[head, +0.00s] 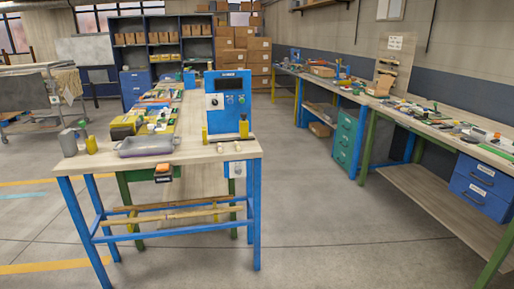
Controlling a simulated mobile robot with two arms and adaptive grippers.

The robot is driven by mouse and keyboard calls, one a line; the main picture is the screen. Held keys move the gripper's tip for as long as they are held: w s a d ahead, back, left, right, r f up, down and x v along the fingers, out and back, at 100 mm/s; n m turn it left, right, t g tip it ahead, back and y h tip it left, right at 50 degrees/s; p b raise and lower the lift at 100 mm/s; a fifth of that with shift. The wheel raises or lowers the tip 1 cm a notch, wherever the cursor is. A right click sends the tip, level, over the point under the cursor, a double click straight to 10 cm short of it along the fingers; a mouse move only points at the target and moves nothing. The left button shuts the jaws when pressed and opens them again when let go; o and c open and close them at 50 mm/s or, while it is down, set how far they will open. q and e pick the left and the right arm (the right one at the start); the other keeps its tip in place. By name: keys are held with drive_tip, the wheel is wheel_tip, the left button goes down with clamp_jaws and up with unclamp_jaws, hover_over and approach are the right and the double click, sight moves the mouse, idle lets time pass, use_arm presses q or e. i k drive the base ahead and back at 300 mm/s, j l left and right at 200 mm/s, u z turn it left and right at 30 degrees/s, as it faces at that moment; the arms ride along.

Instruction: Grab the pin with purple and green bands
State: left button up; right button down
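I cannot make out a pin with purple and green bands; the small items are too tiny to tell by their bands. The near wooden workbench (200,153) with blue legs stands left of centre. A grey tray (146,146) lies on it. Two small pale pieces (229,148) sit near its front right, and a yellow bottle-like item (244,127) stands behind them. A yellow upright item (91,145) and a grey container (68,142) stand at its left end. Neither of my grippers shows in the head view.
A blue machine panel (228,98) rises from the near bench. A long bench (415,120) with clutter and blue drawers (481,186) runs along the right wall. Shelves and stacked cardboard boxes (245,57) stand at the back. The floor (310,215) between the benches is clear.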

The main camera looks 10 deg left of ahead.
sight(237, 143)
drive_tip(key=i+l+u, duration=0.25)
drive_tip(key=i+u, duration=0.15)
drive_tip(key=i, duration=0.15)
drive_tip(key=i+l+u, duration=0.75)
drive_tip(key=i, duration=0.25)
drive_tip(key=i+l+u, duration=0.35)
drive_tip(key=i+l, duration=0.2)
